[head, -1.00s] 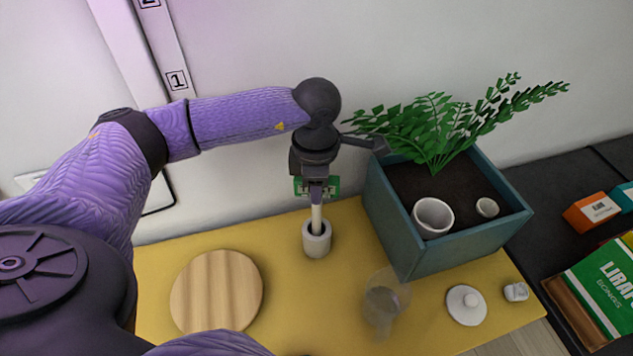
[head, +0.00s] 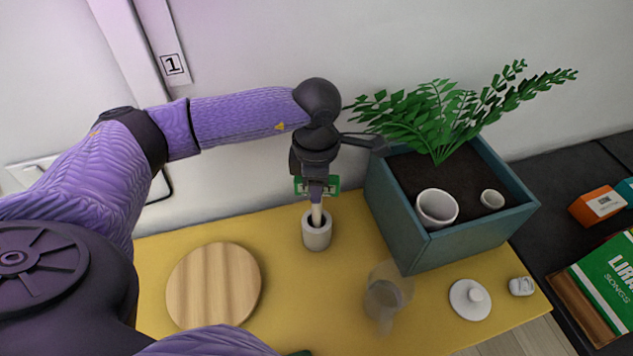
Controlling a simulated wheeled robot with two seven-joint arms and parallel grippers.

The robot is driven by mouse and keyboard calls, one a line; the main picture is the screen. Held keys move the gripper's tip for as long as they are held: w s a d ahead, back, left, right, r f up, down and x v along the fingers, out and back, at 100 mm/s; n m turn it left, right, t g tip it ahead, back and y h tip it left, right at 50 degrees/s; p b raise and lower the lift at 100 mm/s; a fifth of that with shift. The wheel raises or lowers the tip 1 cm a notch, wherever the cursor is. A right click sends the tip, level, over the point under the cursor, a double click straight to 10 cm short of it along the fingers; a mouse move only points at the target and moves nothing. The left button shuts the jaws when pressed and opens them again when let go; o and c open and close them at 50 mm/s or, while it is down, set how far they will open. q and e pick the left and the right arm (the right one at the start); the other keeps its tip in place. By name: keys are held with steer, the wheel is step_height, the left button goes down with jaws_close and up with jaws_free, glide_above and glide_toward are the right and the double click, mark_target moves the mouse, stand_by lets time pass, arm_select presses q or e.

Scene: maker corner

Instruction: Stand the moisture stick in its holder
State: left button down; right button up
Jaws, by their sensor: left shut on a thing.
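The moisture stick has a green board-like top (head: 329,185) and a pale shaft (head: 316,213). It is upright, and the shaft's lower end is in the mouth of the white cylindrical holder (head: 317,235) on the yellow table. How deep the tip sits is hidden by the holder's wall. My left gripper (head: 317,192) points down over the holder and is shut on the stick near its top. My right gripper is not in view.
A teal planter (head: 455,247) with a fern, soil and two white cups stands right of the holder. A clear glass (head: 383,300), a white lid (head: 470,300) and a round wooden board (head: 213,286) are on the yellow table (head: 290,310). Bare table lies in front of the holder.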

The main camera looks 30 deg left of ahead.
arm_select(q)
steer(key=shift+c, duration=1.8)
jaws_free()
steer(key=o, duration=0.4)
steer(key=shift+c, duration=0.2)
step_height(320, 180, up, 5)
steer(key=p, duration=0.3)
steer(key=shift+p, duration=0.4)
steer(key=shift+r+p, duration=1.55)
steer(key=shift+r, duration=0.55)
steer(key=shift+f, duration=0.1)
